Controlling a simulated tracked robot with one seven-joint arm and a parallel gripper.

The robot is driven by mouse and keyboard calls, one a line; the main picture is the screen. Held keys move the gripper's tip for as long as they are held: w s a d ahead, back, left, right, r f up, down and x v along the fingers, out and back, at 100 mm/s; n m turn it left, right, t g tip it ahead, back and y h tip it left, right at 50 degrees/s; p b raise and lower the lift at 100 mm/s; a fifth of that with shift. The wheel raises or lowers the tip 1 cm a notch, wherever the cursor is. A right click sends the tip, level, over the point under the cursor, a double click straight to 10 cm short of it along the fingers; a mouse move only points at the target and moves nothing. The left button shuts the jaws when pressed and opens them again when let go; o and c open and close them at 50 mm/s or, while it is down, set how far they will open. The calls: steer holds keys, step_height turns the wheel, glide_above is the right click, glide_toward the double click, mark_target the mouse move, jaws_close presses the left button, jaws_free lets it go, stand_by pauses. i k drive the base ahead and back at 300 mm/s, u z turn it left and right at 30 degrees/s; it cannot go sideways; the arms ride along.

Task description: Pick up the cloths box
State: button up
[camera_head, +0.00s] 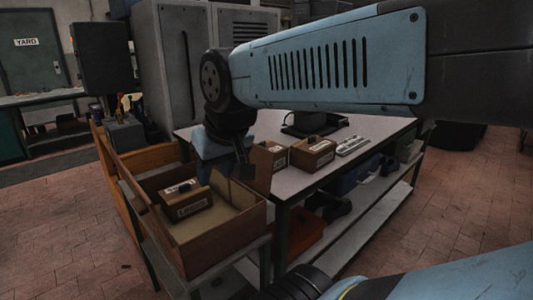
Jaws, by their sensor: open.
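Several small brown labelled boxes are in view, and I cannot tell by its label which is the cloths box. One box (313,155) stands on the table with a pale label and a dark knob on top. Another box (271,157) stands to its left, near my gripper. A third box (186,203) sits inside the open wooden crate at the lower left; its label is too small to read surely. My gripper (243,171) points down above the crate's far right corner, open, with nothing seen between its fingers. My arm hides part of the table behind.
The wooden crate (224,259) has tall walls beside the table's left end. The grey table (288,185) carries a dark stand (315,125) and a white-labelled item (352,146). Shoes and bins fill its lower shelf (345,235). Grey cabinets (172,60) stand behind. Brick floor is clear at right.

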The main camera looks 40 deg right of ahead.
mark_target(311, 154)
steer(key=u, duration=1.3)
steer(key=k, duration=1.5)
steer(key=z, duration=1.75)
steer(key=i, duration=1)
